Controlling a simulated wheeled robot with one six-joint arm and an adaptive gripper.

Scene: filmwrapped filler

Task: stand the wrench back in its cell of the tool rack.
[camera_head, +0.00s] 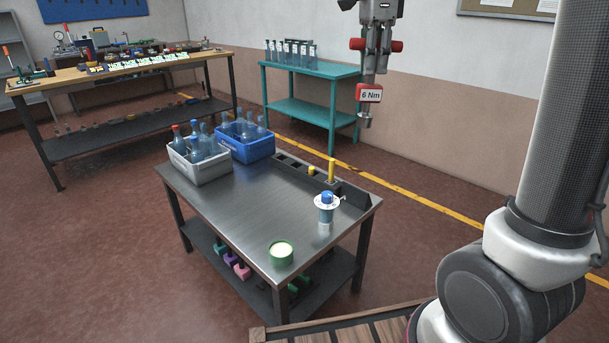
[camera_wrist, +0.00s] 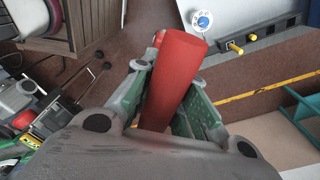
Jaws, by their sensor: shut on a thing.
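My gripper (camera_head: 376,62) is raised above and behind the right side of the metal table. It is shut on the wrench, whose red handle bar sticks out on both sides of the fingers. A red "6 Nm" label block (camera_head: 369,93) and a grey lower end hang below, upright and clear of everything. In the wrist view the wrench's red handle (camera_wrist: 177,75) lies between my green-grey fingers (camera_wrist: 170,100). The dark tool rack (camera_head: 352,191) stands along the table's back right edge. It holds two yellow-handled tools; some other cells look empty. It also shows in the wrist view (camera_wrist: 268,36).
The table's middle is clear. A teal table (camera_head: 310,68) stands by the wall.

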